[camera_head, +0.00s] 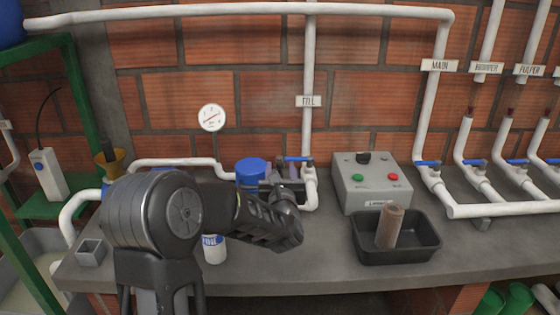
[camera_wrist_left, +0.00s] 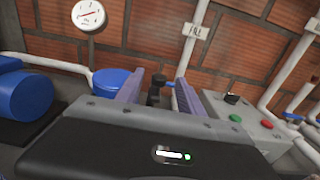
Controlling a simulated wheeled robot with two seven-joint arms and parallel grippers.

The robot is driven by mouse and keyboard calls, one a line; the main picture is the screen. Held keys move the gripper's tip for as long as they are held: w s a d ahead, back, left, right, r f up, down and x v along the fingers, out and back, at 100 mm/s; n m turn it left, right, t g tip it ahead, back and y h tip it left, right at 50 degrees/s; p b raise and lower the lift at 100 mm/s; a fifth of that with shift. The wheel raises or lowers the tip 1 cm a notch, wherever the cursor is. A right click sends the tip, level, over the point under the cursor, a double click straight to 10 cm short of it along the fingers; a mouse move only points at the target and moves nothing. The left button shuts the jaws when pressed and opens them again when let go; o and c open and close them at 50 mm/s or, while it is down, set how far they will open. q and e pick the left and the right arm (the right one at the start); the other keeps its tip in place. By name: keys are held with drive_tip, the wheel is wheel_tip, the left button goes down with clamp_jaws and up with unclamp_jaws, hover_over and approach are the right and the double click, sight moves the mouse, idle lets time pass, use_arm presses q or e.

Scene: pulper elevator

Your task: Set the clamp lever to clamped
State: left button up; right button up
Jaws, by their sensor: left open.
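My left gripper (camera_head: 283,182) reaches in from the left over the bench, in front of the blue-lidded container (camera_head: 252,168) and the valve under the FILL pipe. In the left wrist view its two purple-grey fingers (camera_wrist_left: 157,88) stand apart with a gap between them. A dark upright knob or lever end (camera_wrist_left: 156,90) shows in that gap, apparently untouched; it may be the clamp lever. The blue lid (camera_wrist_left: 115,80) shows just left of it. My gripper and forearm hide the lever's lower part in the head view, so its setting cannot be told. My right gripper is not in view.
A grey control box (camera_head: 372,184) with green and red buttons stands right of the gripper. A black tray (camera_head: 398,250) holds a brown cylinder (camera_head: 391,226). The FILL pipe (camera_head: 308,130) rises behind the gripper. White pipes with blue valves (camera_head: 428,163) line the right.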

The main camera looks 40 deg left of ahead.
sight(280, 166)
use_arm(q)
drive_tip(key=shift+p+x, duration=0.35)
drive_tip(key=shift+x, duration=1.3)
drive_tip(key=shift+c, duration=0.4)
clamp_jaws()
